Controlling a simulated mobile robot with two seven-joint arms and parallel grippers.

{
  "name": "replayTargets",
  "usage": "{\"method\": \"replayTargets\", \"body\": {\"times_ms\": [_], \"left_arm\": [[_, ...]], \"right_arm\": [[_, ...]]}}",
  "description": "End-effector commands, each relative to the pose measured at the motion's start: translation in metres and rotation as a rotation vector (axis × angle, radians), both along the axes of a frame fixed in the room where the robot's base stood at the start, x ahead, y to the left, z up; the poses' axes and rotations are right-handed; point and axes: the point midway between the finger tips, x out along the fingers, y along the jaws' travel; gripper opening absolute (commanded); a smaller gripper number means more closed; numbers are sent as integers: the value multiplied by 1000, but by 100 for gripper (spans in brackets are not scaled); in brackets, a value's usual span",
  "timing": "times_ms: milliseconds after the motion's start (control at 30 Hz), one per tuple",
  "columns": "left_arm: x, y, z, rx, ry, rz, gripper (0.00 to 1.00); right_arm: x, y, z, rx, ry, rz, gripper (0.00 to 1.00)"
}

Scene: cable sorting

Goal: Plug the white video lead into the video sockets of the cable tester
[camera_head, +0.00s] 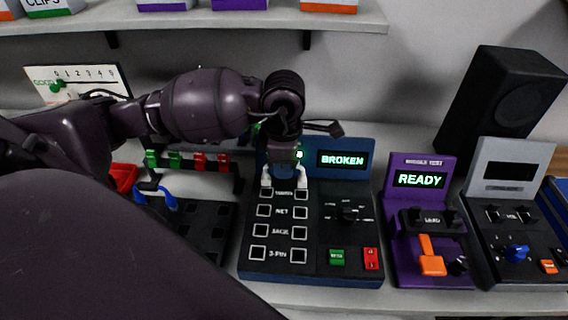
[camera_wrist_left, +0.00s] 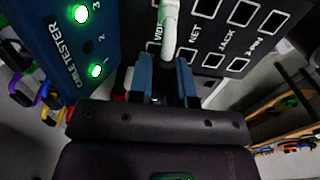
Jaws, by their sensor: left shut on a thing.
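The cable tester (camera_head: 258,225) is a blue-edged black box with socket rows; its screen reads BROKEN. The white video lead (camera_head: 301,178) shows as two white ends at the top socket row, one at each column. Both ends appear to be at their sockets, but seating depth cannot be told. My left gripper (camera_head: 284,160) is above that row, between the ends. In the left wrist view, my left gripper's blue fingers (camera_wrist_left: 163,80) are shut on the lead, and a white plug (camera_wrist_left: 170,30) reaches to the row marked VIDEO, partly hidden. My right gripper is not in view.
A purple tester (camera_head: 420,240) reading READY and a grey device (camera_head: 505,220) stand to the right, a black speaker (camera_head: 505,100) behind them. A rack with green and red clips (camera_head: 190,160) and a blue lead (camera_head: 160,193) are left. A shelf (camera_head: 200,20) hangs above.

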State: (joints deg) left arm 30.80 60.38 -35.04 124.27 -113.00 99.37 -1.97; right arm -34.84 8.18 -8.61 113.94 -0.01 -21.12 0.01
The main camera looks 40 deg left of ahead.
Motion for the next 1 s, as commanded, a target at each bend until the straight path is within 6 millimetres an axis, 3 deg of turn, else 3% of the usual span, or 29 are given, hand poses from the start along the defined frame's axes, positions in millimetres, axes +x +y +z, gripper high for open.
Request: {"method": "replayTargets", "body": {"times_ms": [400,1000], "left_arm": [[0,0,0,0,0,0,0],[0,0,0,0,0,0,0]], "right_arm": [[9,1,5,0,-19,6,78],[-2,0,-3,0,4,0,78]]}}
